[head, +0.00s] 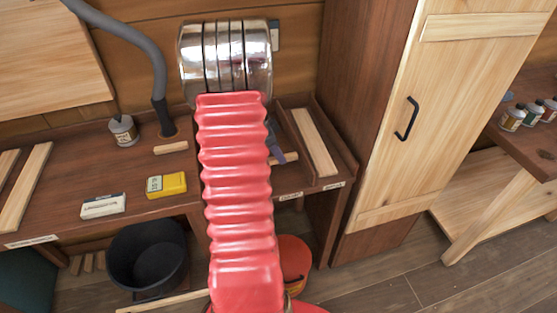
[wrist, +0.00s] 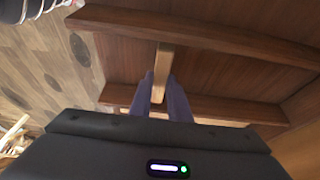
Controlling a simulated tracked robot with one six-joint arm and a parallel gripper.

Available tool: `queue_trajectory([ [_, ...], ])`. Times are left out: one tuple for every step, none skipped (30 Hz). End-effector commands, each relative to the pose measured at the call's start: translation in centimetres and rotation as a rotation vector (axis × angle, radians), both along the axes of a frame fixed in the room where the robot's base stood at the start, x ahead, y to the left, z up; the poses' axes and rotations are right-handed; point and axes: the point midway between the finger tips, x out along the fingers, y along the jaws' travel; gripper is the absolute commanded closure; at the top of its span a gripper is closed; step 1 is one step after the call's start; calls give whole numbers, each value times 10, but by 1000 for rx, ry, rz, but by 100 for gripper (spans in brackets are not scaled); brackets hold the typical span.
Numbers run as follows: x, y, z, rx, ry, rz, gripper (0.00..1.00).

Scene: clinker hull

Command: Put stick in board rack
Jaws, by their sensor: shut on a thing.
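My gripper (head: 277,152) is largely hidden behind my red arm in the head view, with one bluish finger showing. In the wrist view both fingers (wrist: 163,90) are shut on a short pale wooden stick (wrist: 163,65), which sticks out past their tips. The stick's end (head: 288,158) shows to the right of the finger in the head view. A narrow wooden bay (head: 331,160) with a pale board (head: 314,142) in it lies just right of the stick. Its small front label is unreadable, so I cannot tell whether it is the board rack. Whether the stick touches the bench is unclear.
On the bench are a yellow box (head: 166,185), a white box (head: 103,206), a small can (head: 123,131), a wood block (head: 171,147) and a grey hose (head: 160,90). A black bucket (head: 147,258) stands below. A tall cabinet (head: 385,120) rises on the right.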

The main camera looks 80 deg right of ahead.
Motion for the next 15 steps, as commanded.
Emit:
queue_trajectory([
  [0, 1, -7, 2, 1, 0, 100],
  [0, 0, -11, 2, 1, 0, 100],
  [0, 0, -17, 2, 1, 1, 100],
  [0, 0, -20, 3, 2, 1, 100],
  [0, 0, -23, 2, 1, 0, 100],
  [0, 0, -26, 0, 0, 0, 100],
  [0, 0, -27, 0, 0, 0, 100],
  [0, 0, -28, -1, 0, 0, 100],
  [0, 0, -28, -1, 0, 0, 100],
  [0, 0, -28, -1, 0, 0, 100],
  [0, 0, -28, -2, -1, 1, 100],
  [0, 0, -28, -1, 0, 0, 100],
  [0, 0, -28, -1, 0, 0, 100],
  [0, 0, -28, -1, 0, 0, 100],
  [0, 0, -28, -1, 0, 0, 100],
])
